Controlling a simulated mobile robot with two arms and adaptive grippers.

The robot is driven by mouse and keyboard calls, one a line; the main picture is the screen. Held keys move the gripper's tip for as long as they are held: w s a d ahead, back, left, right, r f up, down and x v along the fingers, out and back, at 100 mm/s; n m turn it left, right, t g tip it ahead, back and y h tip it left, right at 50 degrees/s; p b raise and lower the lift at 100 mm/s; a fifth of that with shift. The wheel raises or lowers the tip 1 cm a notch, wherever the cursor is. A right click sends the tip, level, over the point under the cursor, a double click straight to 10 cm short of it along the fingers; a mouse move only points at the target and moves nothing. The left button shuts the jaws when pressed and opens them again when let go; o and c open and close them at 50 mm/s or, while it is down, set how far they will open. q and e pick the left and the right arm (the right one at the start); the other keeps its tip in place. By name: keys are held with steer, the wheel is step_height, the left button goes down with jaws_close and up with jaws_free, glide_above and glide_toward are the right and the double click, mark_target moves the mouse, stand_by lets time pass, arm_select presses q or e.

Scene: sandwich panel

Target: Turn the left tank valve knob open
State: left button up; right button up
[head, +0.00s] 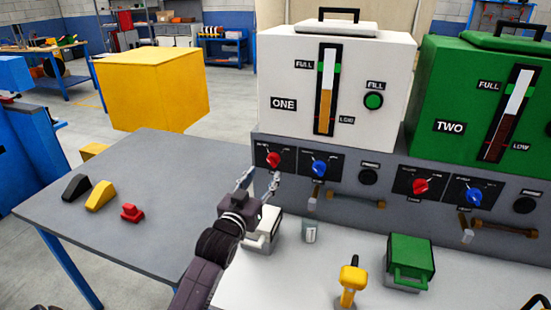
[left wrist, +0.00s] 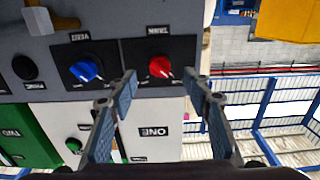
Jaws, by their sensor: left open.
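The white tank marked ONE (head: 285,75) stands above a grey panel (head: 335,205) in the head view. Under it are a red knob (head: 274,160) and a blue knob (head: 319,168), each with a white pointer. Their small labels are hard to read. My left gripper (head: 261,180) is open and empty, just in front of and below the red knob. In the left wrist view, which is upside down, the red knob (left wrist: 160,67) shows between the two fingertips (left wrist: 164,80), with the blue knob (left wrist: 86,69) to the left. Contact with the knob cannot be told. My right gripper is not seen.
A green tank marked TWO (head: 480,85) stands on the right, with its own red knob (head: 420,187) and blue knob (head: 474,197). A white box (head: 262,236), a green container (head: 410,257) and a yellow-handled object (head: 352,277) sit on the white counter below.

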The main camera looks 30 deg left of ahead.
mark_target(271, 164)
arm_select(q)
steer(key=x, duration=0.3)
steer(key=shift+w+r, duration=0.3)
steer(key=shift+x, duration=1.15)
steer(key=shift+w+a+f+p, duration=0.1)
steer(key=shift+w+f+p, duration=0.05)
steer(key=shift+w+p, duration=0.2)
steer(key=shift+w, duration=0.15)
steer(key=c, duration=1.2)
steer(key=shift+o, duration=0.2)
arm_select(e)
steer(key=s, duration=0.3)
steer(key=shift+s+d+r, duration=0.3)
